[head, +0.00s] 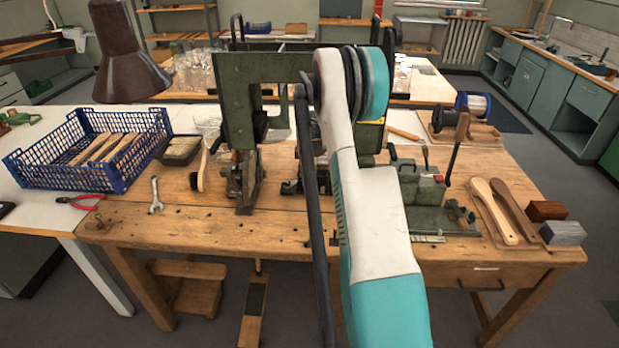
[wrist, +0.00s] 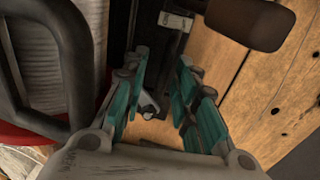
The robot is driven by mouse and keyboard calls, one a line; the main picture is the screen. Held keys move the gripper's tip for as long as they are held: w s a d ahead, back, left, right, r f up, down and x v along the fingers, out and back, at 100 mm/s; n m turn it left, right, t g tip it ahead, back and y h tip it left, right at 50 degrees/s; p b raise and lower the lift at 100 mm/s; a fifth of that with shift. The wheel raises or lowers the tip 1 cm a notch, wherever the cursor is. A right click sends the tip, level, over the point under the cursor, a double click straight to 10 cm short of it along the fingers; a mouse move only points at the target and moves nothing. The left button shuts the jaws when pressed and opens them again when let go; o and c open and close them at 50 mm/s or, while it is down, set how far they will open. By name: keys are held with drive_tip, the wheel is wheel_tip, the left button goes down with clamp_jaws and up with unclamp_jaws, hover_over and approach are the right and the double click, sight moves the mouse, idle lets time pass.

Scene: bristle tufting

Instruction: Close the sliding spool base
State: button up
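In the head view, a wooden base (head: 485,133) carrying a blue-rimmed spool (head: 479,105) stands at the back right of the workbench. I cannot tell whether this is the sliding spool base or how far it is slid. My white and teal arm covers the middle of the bench and hides my gripper there. In the wrist view my gripper (wrist: 164,62) points down with its teal fingers apart and nothing visibly held. A dark metal rail or fitting lies beyond the fingertips; contact is unclear. A brown rounded handle (wrist: 250,22) is at the upper right.
A green metal machine (head: 240,100) stands left of my arm and a green vise-like fixture (head: 425,195) right of it. In the wrist view, a grey ribbed part (wrist: 48,50) is close on the left.

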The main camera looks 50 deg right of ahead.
wheel_tip(320, 180, up, 7)
drive_tip(key=s+a, duration=0.1)
drive_tip(key=shift+r, duration=0.15)
idle(0.5)
idle(0.4)
